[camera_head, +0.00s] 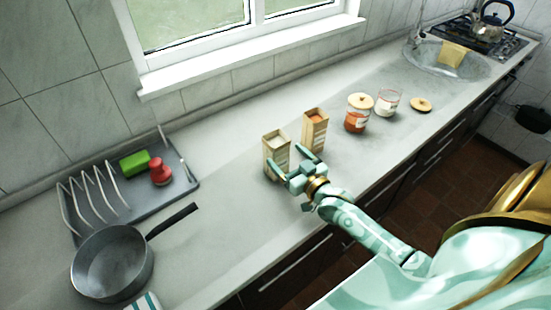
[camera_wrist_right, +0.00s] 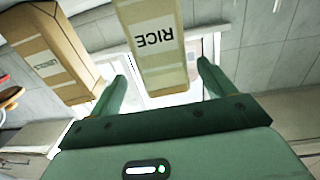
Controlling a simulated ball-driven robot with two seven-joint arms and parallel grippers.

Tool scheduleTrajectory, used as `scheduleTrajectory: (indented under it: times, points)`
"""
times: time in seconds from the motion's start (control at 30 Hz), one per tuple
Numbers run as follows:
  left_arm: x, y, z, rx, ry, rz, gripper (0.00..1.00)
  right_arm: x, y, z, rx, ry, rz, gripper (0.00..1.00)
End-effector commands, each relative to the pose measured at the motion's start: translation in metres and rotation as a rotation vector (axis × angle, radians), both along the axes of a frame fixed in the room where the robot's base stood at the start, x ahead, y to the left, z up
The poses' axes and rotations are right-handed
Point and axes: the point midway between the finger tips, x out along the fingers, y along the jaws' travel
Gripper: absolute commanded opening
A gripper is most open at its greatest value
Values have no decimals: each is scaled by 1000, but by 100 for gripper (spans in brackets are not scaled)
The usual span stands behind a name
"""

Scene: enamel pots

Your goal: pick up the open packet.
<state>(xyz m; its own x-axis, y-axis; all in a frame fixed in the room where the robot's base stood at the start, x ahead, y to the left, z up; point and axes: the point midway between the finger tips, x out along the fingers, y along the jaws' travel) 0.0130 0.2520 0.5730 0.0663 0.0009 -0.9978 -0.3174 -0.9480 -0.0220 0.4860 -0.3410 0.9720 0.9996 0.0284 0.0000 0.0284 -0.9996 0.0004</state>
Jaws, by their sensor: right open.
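A tan packet marked RICE (camera_head: 276,157), with white at its top, stands upright on the counter. In the right wrist view the rice packet (camera_wrist_right: 155,45) appears upside down, between the fingers in the picture, with gaps on both sides. My right gripper (camera_head: 286,154) is open at the packet's near side and holds nothing. A second tan packet (camera_head: 314,131), with orange at its top, stands just to the right and behind; it shows in the wrist view (camera_wrist_right: 48,55) at the left. Both tops look open in the head view, but they are small. My left gripper is not in view.
A lidded jar (camera_head: 357,113), a glass jar (camera_head: 388,103) and a loose wooden lid (camera_head: 421,104) stand farther right. A grey dish rack (camera_head: 183,183) and a pan (camera_head: 112,263) are at left. The counter between pan and packets is clear.

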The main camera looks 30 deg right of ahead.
Motion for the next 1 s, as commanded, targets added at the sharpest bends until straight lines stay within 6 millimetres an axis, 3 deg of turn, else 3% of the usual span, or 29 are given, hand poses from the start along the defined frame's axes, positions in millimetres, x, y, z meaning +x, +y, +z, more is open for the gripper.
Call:
scheduleTrajectory:
  times: [0.17,0.4,0.67,0.9,1.0]
  points:
    - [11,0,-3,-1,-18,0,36,17,2,-1,1,0,0,82]
    - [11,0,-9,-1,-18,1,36,52,5,-1,0,1,1,82]
    - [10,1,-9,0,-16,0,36,56,5,0,0,2,1,82]
    - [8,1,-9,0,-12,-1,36,55,5,0,0,1,1,22]
    - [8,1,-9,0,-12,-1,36,56,5,1,0,-1,1,22]
